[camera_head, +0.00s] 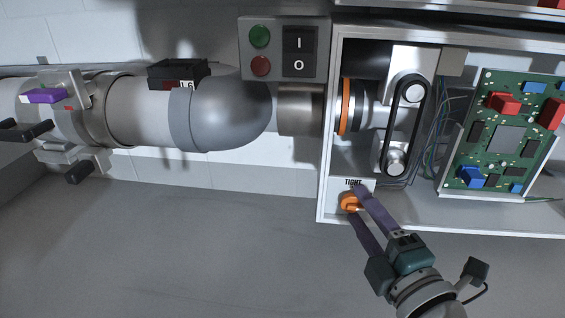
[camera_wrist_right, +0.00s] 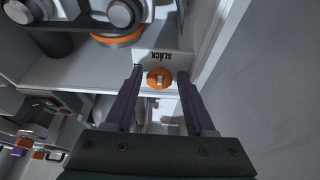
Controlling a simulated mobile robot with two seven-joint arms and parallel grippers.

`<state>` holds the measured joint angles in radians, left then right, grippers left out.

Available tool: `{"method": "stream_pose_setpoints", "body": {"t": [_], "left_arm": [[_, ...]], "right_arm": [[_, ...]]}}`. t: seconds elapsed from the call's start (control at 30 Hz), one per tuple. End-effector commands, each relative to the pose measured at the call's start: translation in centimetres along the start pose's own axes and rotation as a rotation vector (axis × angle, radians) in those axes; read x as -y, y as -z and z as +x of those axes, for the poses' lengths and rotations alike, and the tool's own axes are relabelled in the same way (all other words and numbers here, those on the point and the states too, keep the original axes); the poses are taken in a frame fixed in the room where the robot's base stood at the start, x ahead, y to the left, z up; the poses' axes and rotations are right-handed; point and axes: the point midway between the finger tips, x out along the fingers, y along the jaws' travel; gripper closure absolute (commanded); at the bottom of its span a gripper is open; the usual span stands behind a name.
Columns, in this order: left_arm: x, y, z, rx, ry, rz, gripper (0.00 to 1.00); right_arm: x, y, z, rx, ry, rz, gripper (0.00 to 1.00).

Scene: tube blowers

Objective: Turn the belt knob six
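The belt knob (camera_head: 349,202) is a small orange knob at the lower left corner of the open white machine housing (camera_head: 326,150). A label by it reads TIGHT in the head view. In the right wrist view the orange knob (camera_wrist_right: 159,78) has a pale slot or mark on it, and an upside-down SLACK label lies above it. My right gripper (camera_head: 352,202) has its purple fingers on either side of the knob. In the wrist view the right gripper (camera_wrist_right: 159,76) is open, with gaps between knob and fingers. My left gripper is out of view.
A black belt (camera_head: 388,125) runs around two pulleys above the knob. A green circuit board (camera_head: 503,135) stands to its right. A grey pipe elbow (camera_head: 235,110) meets the housing from the left, below a switch box (camera_head: 283,48). The grey surface (camera_head: 180,250) lower left is clear.

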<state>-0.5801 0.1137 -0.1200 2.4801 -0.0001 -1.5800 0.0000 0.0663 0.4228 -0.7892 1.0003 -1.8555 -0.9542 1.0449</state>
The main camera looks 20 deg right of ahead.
Motion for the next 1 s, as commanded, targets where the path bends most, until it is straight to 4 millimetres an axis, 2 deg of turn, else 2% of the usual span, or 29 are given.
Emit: {"method": "stream_pose_setpoints", "body": {"t": [0.13,0.23,0.5,0.63,0.8,1.0], "left_arm": [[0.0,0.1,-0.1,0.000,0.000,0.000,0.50],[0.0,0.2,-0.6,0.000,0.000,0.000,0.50],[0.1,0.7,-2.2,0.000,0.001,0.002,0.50],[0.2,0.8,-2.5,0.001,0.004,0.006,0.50],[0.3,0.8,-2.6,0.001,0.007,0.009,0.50],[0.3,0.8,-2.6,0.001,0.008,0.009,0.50]], "right_arm": [[0.0,0.0,-0.2,0.000,0.001,-0.001,0.45],[-0.1,0.0,-1.3,-0.001,0.003,-0.001,0.45],[-0.2,0.0,-6.7,-0.001,0.004,-0.001,0.45],[-0.1,0.0,-8.7,0.000,0.003,0.000,0.45],[0.0,0.0,-9.9,0.000,0.001,-0.001,0.45],[0.0,0.0,-10.0,0.000,0.000,0.000,0.45]]}}
